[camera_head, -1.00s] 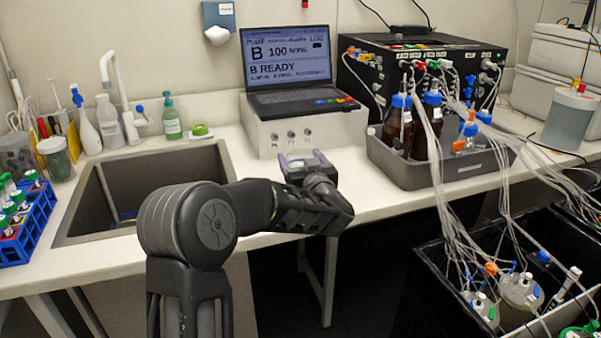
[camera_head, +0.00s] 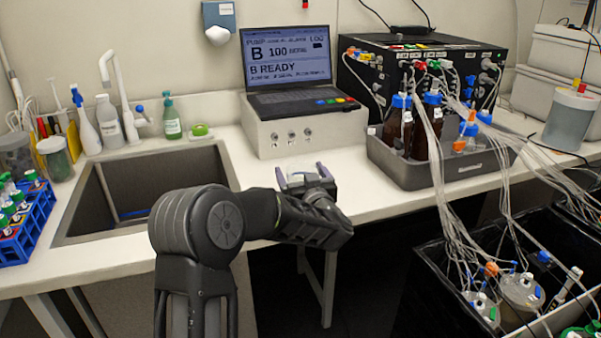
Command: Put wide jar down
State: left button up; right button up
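My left gripper (camera_head: 303,175) is in the head view just above the bench top, in front of the laptop's white box. Its two purple-grey fingers are spread wide. The wide jar (camera_head: 302,173) shows as a small pale, clear shape between them, and the fingers appear to hold it at its sides. My wrist and arm hide most of the jar, so I cannot tell whether its base touches the bench. My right gripper is not in view.
The white bench (camera_head: 370,195) is clear around the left gripper. A sink (camera_head: 88,205) lies to the left. A laptop (camera_head: 288,70) on its white box (camera_head: 300,133) stands behind. A grey tray (camera_head: 460,168) with brown bottles and trailing tubes stands to the right.

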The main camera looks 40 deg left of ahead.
pick_arm(q)
jog(key=shift+o, duration=0.5)
jog(key=shift+r, duration=0.1)
jog(key=shift+r, duration=0.15)
jog(key=b+v, duration=0.1)
jog(key=v, duration=1.1)
jog(key=shift+d, duration=0.1)
